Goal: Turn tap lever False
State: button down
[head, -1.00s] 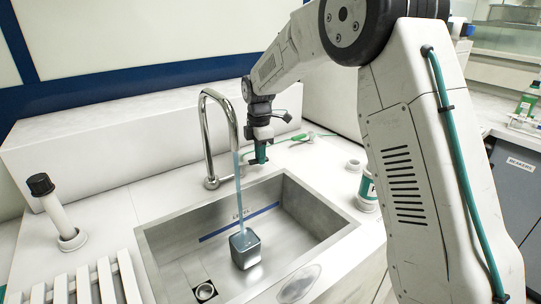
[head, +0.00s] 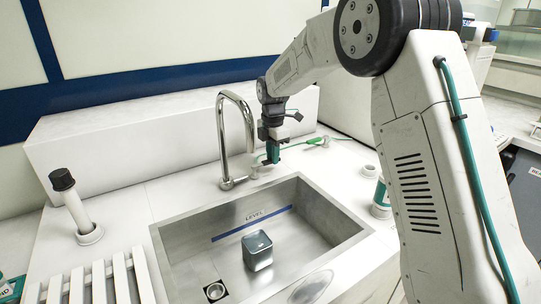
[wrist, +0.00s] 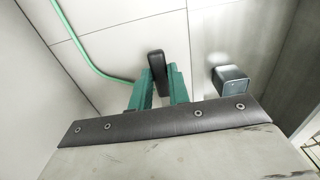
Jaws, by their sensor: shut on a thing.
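The chrome tap (head: 222,140) has a tall curved spout and stands behind the steel sink (head: 185,240). No water stream shows under the spout. My gripper (head: 272,152) is low beside the tap's base, to its right. In the wrist view the green fingers of my gripper (wrist: 165,90) are shut on a dark lever (wrist: 156,65), which shows between them. In the head view the lever is mostly hidden by the gripper.
A green hose (head: 320,141) runs along the counter behind the sink. A white tube with a black cap (head: 72,200) stands at the left, near a slatted white rack (head: 100,282). A labelled bottle (head: 381,198) stands right of the sink.

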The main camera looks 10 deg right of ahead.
jog(key=c, duration=1.3)
grip_release()
jog(key=shift+s+a, duration=0.1)
jog(key=shift+s, duration=0.05)
notch_tip(320, 180, up, 8)
jog(key=shift+f, duration=0.1)
